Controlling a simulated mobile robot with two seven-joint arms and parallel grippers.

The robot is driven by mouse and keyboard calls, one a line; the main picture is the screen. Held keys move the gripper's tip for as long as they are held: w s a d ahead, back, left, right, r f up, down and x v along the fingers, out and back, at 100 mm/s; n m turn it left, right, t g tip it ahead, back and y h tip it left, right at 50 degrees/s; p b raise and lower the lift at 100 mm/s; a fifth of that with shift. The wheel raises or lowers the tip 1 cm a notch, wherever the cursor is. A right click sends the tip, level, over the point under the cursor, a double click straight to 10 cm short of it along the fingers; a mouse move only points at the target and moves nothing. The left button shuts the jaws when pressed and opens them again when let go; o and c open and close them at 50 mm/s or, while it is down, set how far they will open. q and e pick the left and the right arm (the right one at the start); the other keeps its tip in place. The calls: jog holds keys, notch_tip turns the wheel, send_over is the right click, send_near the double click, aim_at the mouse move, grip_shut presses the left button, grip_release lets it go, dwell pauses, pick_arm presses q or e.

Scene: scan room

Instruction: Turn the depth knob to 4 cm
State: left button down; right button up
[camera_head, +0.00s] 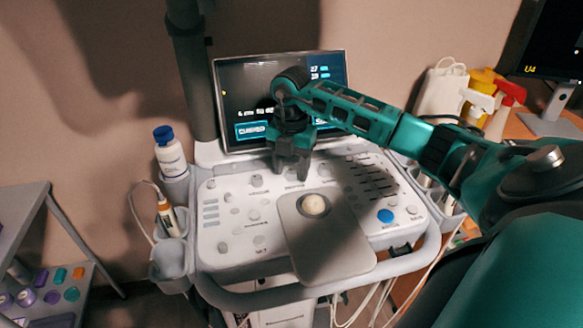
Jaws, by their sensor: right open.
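The scanner's control panel (232,222) lies in the middle of the view, with knobs, buttons and sliders on it. My right gripper (292,168) points down over the panel's back middle, just below the screen. Its jaws are open, and a knob (291,174) shows partly at its fingertips, largely hidden; I cannot tell if they touch it. The small labels are too blurred to show surely which knob is depth. Another knob (257,181) stands to its left. The screen (240,90) shows small text, partly covered by my arm. My left gripper is not in view.
A trackball (314,205) sits on a grey palm rest (330,250). A blue button (385,216) is at right. A blue-capped bottle (170,152) stands in a left holder.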

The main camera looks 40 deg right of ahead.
jog(key=shift+f, duration=0.2)
grip_shut()
dwell(0.4)
